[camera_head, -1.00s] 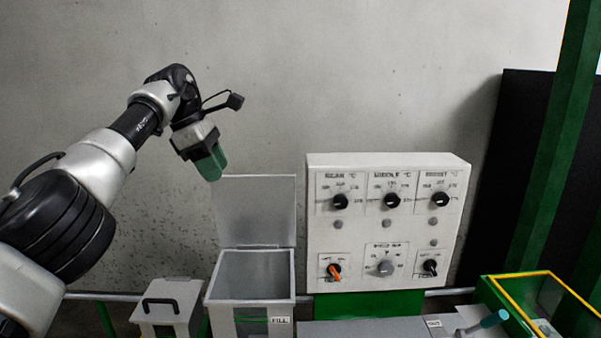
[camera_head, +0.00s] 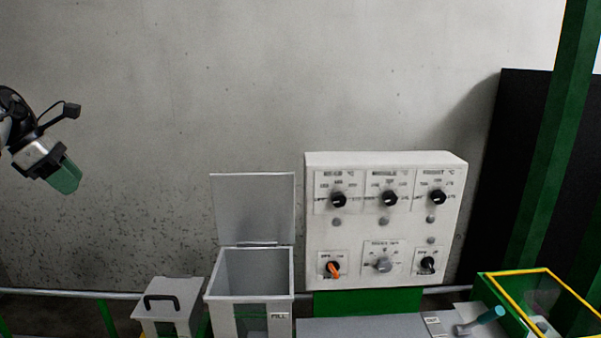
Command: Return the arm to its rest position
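My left gripper (camera_head: 64,178) is at the far left of the head view, raised in front of the bare wall. Its green fingers point down and to the right. They touch nothing that I can see, and I cannot make out a gap between them. Most of my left arm is outside the picture. My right gripper does not show.
A grey bin (camera_head: 250,273) marked FILL stands with its lid up. Left of it is a smaller lidded box (camera_head: 170,318) with a black handle. A white control panel (camera_head: 383,227) with knobs stands right of the bin. A yellow-rimmed green case (camera_head: 497,286) is at lower right.

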